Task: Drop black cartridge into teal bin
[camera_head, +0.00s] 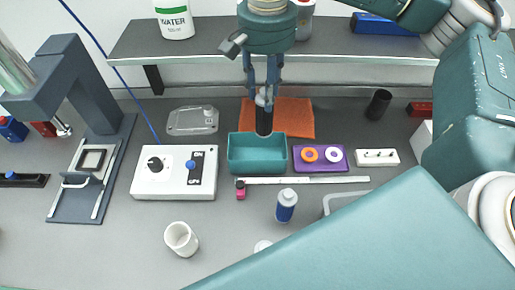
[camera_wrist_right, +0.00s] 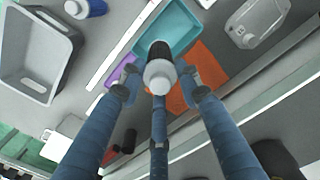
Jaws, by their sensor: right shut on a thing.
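The black cartridge (camera_head: 264,122) has a pale cap and hangs upright from my right gripper (camera_head: 264,92), which is shut on its capped end. In the right wrist view the gripper's fingers (camera_wrist_right: 160,88) close around the pale cap, and the black body (camera_wrist_right: 159,50) points away toward the bin. The teal bin (camera_head: 257,167) is an open tray on the table. The cartridge's lower end overlaps the bin's back rim in the head view; its exact height is unclear. The bin also shows in the right wrist view (camera_wrist_right: 182,22). My left gripper is not in view.
An orange mat (camera_head: 296,116) lies behind the bin. A purple holder with two rings (camera_head: 320,168) stands right of it, and a white control box (camera_head: 174,186) left. A second black cylinder (camera_head: 378,104) stands back right. A shelf (camera_head: 220,62) runs behind.

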